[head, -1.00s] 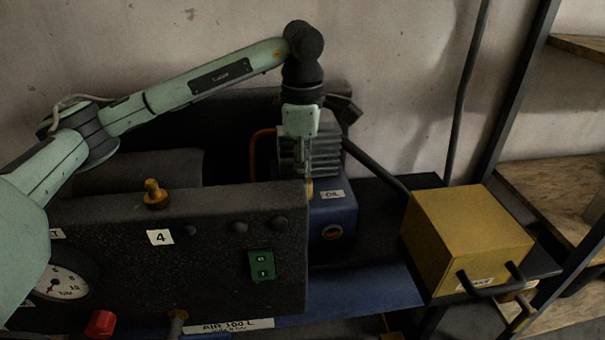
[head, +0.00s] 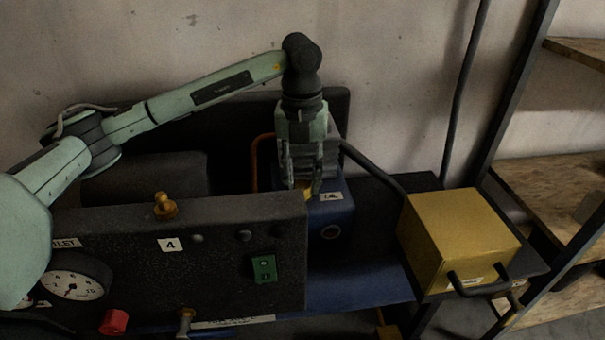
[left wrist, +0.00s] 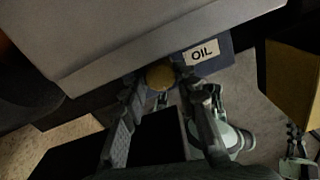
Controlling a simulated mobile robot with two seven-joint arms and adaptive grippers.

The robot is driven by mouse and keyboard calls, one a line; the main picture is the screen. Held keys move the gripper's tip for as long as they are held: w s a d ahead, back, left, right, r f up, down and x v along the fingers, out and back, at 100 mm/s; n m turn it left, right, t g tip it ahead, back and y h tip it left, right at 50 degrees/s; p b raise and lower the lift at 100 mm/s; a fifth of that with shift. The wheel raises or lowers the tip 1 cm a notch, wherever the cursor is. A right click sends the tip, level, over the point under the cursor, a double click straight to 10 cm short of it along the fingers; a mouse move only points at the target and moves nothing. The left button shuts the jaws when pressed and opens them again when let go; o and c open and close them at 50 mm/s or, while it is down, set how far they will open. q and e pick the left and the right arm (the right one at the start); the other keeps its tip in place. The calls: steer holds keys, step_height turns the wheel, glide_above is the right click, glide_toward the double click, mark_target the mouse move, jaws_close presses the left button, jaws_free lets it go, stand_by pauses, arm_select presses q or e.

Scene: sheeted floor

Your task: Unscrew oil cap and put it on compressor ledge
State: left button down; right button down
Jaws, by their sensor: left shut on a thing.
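The yellow oil cap (head: 307,190) is at the blue block labelled OIL (head: 338,215), just behind the dark front panel. My left gripper (head: 303,184) points down from above and is shut on the cap, with its fingers on either side. In the left wrist view the round yellow cap (left wrist: 160,75) shows between the fingertips, beside the OIL label (left wrist: 201,53). I cannot tell whether the cap is still seated. The compressor's dark panel (head: 220,245) has a flat top edge with a brass fitting (head: 164,207).
A yellow box with a dark handle (head: 455,240) stands to the right of the blue block. A green switch (head: 264,268), a gauge (head: 73,286) and a red knob (head: 114,321) are on the front. A dark pipe and metal rack uprights rise at right.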

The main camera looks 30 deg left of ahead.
arm_select(q)
steer(key=c, duration=1.1)
jaws_free()
steer(key=shift+c, duration=0.6)
